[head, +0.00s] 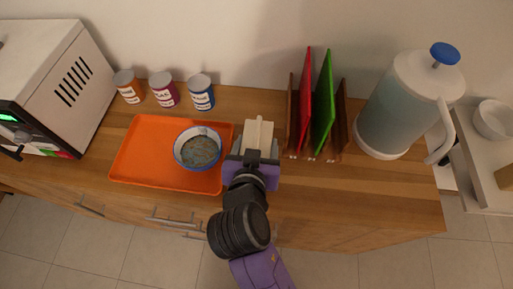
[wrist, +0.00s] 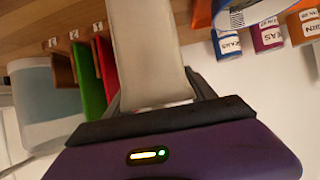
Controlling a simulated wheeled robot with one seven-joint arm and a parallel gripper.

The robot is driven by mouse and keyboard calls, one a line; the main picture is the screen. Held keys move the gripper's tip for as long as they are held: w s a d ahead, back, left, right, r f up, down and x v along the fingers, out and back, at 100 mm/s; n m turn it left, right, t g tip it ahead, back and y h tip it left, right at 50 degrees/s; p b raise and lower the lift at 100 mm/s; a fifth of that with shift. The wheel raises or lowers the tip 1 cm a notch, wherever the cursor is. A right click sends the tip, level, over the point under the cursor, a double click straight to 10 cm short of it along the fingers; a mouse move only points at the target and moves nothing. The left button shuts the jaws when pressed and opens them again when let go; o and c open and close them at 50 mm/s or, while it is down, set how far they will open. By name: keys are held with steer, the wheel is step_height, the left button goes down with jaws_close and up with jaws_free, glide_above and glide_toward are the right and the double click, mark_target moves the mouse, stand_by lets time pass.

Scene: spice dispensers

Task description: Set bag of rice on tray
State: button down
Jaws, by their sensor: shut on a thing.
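A pale beige bag (head: 259,132), which I take to be the bag of rice, is held in my gripper (head: 254,154) above the wooden counter. It also shows in the wrist view (wrist: 148,50), upright between the two dark fingers. The orange tray (head: 131,164) lies flat on the counter to the left of my gripper. A blue-rimmed bowl (head: 199,150) with greyish contents sits on the right part of the tray. My gripper is shut on the bag, just right of the tray's right edge. The fingers partly hide the bag's lower end.
Three labelled cans (head: 163,90) stand behind the tray. A rack with a red board (head: 304,101) and a green board (head: 322,105) stands close to the right of the bag. A large jug (head: 401,103) is farther right, and a white oven (head: 60,75) is at left. The tray's left half is clear.

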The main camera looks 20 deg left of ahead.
steer(key=shift+f, duration=1.35)
steer(key=shift+c, duration=1.6)
jaws_free()
steer(key=shift+f, duration=0.1)
steer(key=b+v, duration=0.1)
steer(key=v, duration=1.1)
